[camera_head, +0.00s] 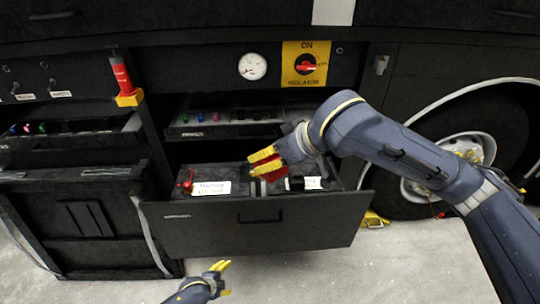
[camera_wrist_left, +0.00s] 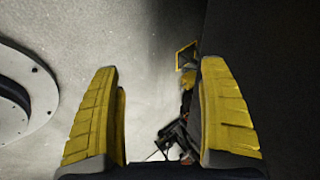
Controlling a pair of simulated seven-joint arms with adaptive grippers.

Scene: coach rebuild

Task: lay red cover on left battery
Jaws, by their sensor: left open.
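The left battery (camera_head: 211,188), with a white label and a red terminal piece at its left end, sits in the pulled-out drawer (camera_head: 260,230). A second battery (camera_head: 312,183) with a white label sits to its right, partly hidden by my arm. My right gripper (camera_head: 264,162) is over the drawer, between the two batteries, with yellow fingers around the red cover (camera_head: 271,170). The fingers hide much of the cover. My left gripper (camera_head: 222,279) is open and empty, low in front of the drawer; its spread fingers also show in the left wrist view (camera_wrist_left: 160,120).
A gauge (camera_head: 252,66) and a yellow switch panel (camera_head: 305,64) are above the drawer. Another open tray (camera_head: 70,140) is at the left. A wheel (camera_head: 455,150) stands at the right. Grey floor (camera_head: 300,280) is clear in front.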

